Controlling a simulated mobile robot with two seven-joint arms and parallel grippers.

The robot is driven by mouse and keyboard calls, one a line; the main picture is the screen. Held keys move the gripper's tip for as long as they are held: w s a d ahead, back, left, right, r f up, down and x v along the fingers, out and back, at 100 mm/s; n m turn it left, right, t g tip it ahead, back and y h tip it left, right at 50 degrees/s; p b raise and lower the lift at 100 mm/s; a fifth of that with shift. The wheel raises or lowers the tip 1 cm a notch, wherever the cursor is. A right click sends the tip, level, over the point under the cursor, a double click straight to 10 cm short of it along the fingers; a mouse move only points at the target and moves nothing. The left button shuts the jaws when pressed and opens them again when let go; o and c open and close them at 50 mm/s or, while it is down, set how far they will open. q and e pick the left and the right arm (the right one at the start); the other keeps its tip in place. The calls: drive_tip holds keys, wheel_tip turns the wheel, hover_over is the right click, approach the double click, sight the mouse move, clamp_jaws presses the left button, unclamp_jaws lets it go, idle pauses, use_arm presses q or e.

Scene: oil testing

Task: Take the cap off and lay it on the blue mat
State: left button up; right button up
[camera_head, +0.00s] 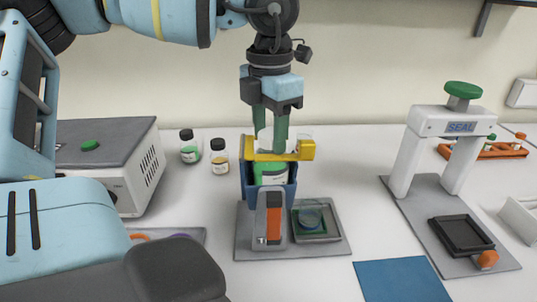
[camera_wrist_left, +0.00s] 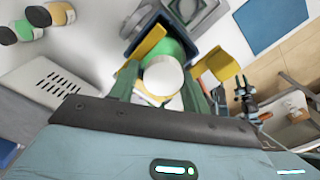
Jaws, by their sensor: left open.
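A white cap (camera_wrist_left: 163,76) sits on a bottle with a green body (camera_head: 271,175). The bottle stands upright in a blue holder (camera_head: 247,182) with a yellow clamp (camera_head: 306,150) across its front. My left gripper (camera_head: 269,143) points straight down over the bottle. Its green fingers are on either side of the cap and open; I cannot tell whether they touch it. In the head view the fingers and clamp partly hide the cap. The blue mat (camera_head: 402,281) lies bare at the front right and also shows in the wrist view (camera_wrist_left: 275,22).
Two small bottles (camera_head: 189,147) (camera_head: 220,157) and a grey-white machine (camera_head: 105,150) stand to the left. A white press marked SEAL (camera_head: 455,122) stands behind the mat to the right.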

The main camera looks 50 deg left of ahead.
use_arm(q)
drive_tip(key=shift+r+p, duration=0.3)
drive_tip(key=shift+r, duration=0.1)
wheel_tip(320, 180, up, 3)
drive_tip(key=shift+d+f+p, duration=0.1)
drive_tip(key=shift+f+p, duration=0.05)
drive_tip(key=shift+p, duration=0.25)
drive_tip(key=shift+r+p, duration=0.7)
drive_tip(key=shift+r, duration=1.35)
use_arm(e)
drive_tip(key=shift+t, duration=0.3)
drive_tip(key=shift+w+r, duration=0.65)
drive_tip(key=shift+r, duration=0.3)
drive_tip(key=shift+w+r, duration=0.65)
drive_tip(key=shift+r, duration=0.3)
